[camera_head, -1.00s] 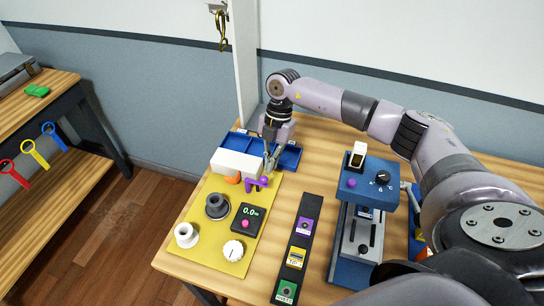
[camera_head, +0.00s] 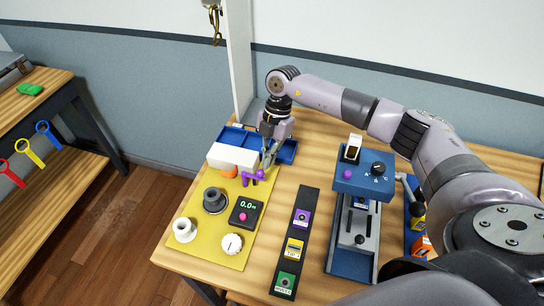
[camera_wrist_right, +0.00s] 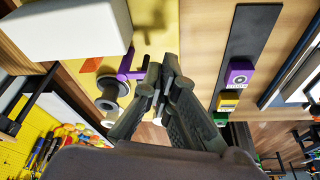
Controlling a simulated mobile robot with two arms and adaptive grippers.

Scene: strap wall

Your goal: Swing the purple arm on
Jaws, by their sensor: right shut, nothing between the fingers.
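The purple arm (camera_head: 248,178) is a small lever on the yellow panel (camera_head: 197,240), close to the right end of a white box (camera_head: 233,157). In the right wrist view the purple arm (camera_wrist_right: 127,66) lies just left of my fingertips. My right gripper (camera_head: 269,167) points down over the panel's far right corner, beside the purple arm. Its fingers are shut with nothing between them, as the wrist view also shows (camera_wrist_right: 158,76). I cannot tell whether a finger touches the arm. My left gripper is not in view.
An orange piece (camera_head: 229,171) sits by the white box. A blue tray (camera_head: 287,152) lies behind. A black strip (camera_head: 283,268) and a blue machine (camera_head: 350,262) stand to the right.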

